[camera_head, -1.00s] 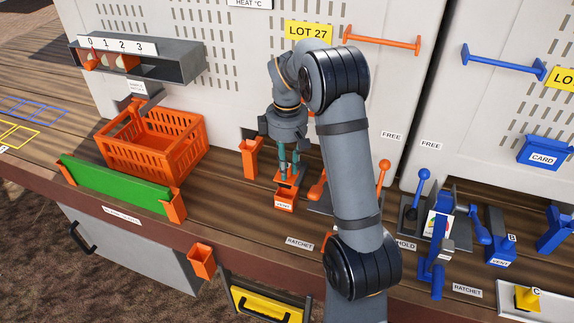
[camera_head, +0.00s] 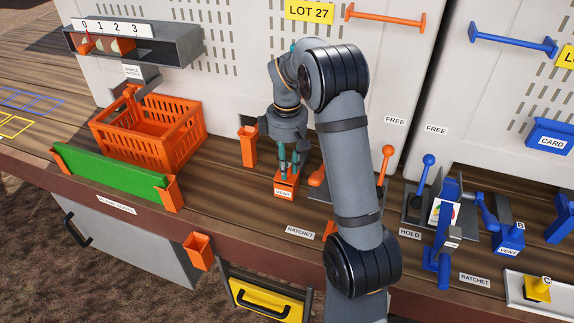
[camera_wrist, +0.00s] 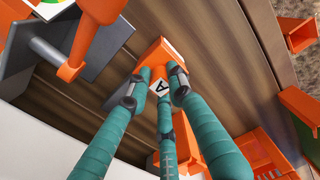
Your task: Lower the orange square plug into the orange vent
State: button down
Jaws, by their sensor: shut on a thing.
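The orange vent (camera_head: 286,190), a small box with a white label, stands on the wooden bench below my gripper (camera_head: 286,174). My gripper points down with its teal fingers close above the vent's top. In the wrist view, my gripper (camera_wrist: 155,88) is shut around the orange plug (camera_wrist: 157,73), beside a white tag marked A. The fingers cover much of the plug, and plug and vent overlap in the same orange. I cannot tell how far the plug is inside the vent opening or whether it touches the rim.
An orange holder (camera_head: 247,147) stands just left of the vent. An orange-handled lever (camera_head: 384,172) stands to the right, partly behind my arm. An orange basket (camera_head: 150,135) and a green panel (camera_head: 112,178) are farther left. The bench front edge is close to the vent.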

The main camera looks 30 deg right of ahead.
jog(key=shift+f, duration=0.2)
jog(key=c, duration=1.5)
grip_release()
jog(key=shift+o, duration=0.2)
notch_tip(320, 180, up, 12)
